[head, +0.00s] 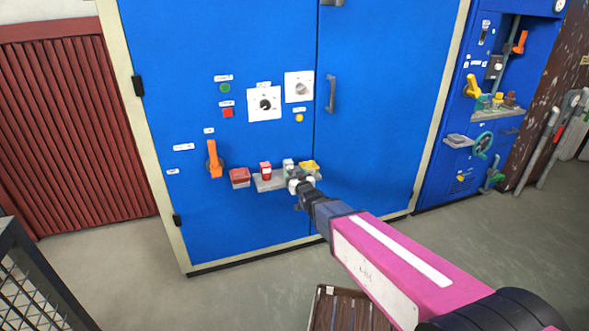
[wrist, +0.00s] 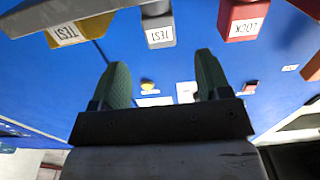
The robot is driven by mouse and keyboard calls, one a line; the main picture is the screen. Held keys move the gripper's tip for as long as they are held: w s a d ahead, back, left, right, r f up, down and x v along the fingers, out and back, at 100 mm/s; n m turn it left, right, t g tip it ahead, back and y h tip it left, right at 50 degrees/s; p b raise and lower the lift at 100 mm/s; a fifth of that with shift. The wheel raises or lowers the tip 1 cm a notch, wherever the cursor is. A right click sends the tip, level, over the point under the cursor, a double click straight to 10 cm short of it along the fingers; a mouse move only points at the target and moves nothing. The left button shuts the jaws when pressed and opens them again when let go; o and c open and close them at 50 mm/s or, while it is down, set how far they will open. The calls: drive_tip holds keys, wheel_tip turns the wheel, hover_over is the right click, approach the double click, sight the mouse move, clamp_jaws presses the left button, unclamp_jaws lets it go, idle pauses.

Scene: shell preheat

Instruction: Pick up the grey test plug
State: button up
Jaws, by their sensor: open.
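The grey test plug (head: 288,165) stands on a small grey shelf (head: 264,185) on the blue cabinet front, between a red lock block (head: 265,169) and a yellow test plug (head: 309,167). In the wrist view the grey plug (wrist: 159,31) shows a TEST label, with the yellow plug (wrist: 80,30) to its left and the red LOCK block (wrist: 243,20) to its right. My gripper (wrist: 163,62) is open and empty. The grey plug appears beyond the fingertips, roughly centred between them and apart from both. In the head view my gripper (head: 297,180) is at the shelf and hides part of it.
Knobs, buttons and a door handle (head: 331,93) are above. A second blue panel (head: 484,110) stands to the right. A wooden pallet (head: 338,308) lies on the floor.

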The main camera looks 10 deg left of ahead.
sight(290, 167)
drive_tip(key=x, duration=0.9)
drive_tip(key=shift+c, duration=0.3)
drive_tip(key=shift+d, duration=0.1)
drive_tip(key=c, duration=1)
